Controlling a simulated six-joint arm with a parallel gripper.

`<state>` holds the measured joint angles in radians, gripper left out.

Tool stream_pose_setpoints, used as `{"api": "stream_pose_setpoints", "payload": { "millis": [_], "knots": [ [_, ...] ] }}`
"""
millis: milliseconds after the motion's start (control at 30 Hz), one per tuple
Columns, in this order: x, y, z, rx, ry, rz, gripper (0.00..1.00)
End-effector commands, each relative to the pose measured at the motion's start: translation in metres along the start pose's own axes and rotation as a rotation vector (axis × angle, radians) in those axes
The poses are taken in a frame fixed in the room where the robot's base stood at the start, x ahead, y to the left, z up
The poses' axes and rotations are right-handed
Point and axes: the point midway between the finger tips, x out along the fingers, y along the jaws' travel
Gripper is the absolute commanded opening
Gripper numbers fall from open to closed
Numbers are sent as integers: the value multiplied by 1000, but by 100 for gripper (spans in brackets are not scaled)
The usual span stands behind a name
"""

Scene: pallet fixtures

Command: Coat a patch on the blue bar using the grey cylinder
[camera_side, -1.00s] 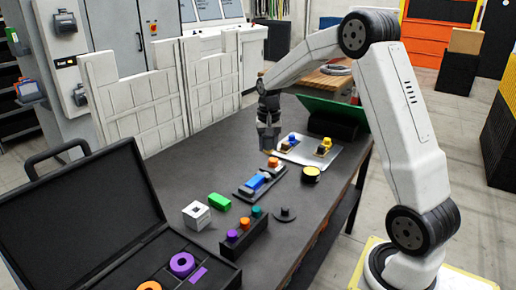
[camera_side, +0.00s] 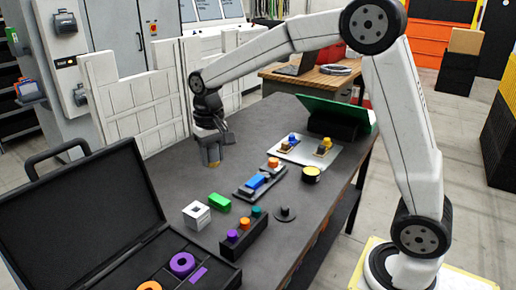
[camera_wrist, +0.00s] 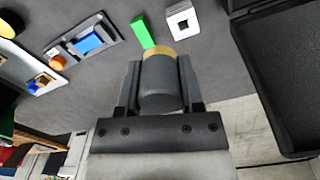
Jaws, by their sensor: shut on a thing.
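The blue bar (camera_side: 256,181) lies in a dark grey fixture (camera_side: 243,192) on the table, with an orange knob (camera_side: 273,163) at its far end. The bar also shows at the upper left in the wrist view (camera_wrist: 88,43). My gripper (camera_side: 211,158) is shut on the grey cylinder (camera_wrist: 160,88), which has a tan-yellow band at its tip. In the side view the cylinder (camera_side: 213,154) hangs upright above the far left edge of the table, left of and behind the blue bar, apart from it. Whether its tip touches the table I cannot tell.
A green block (camera_side: 219,205) and a white cube with a dark square (camera_side: 196,215) lie nearer the camera. A black rack with coloured knobs (camera_side: 245,236), a dark round knob (camera_side: 285,214), a yellow-topped cup (camera_side: 311,174), a pale plate (camera_side: 300,155) and an open black case (camera_side: 85,205) stand around.

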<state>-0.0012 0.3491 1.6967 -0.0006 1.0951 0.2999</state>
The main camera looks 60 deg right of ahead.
Motion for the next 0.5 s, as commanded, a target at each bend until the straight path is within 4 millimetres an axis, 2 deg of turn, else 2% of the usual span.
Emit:
{"api": "stream_pose_setpoints", "payload": {
  "millis": [267,367,500],
  "knots": [
    [7,10,-7,59,-2,1,1],
    [16,24,-15,130,-3,1,1],
    [33,50,-30,276,-3,1,1]
  ]
}}
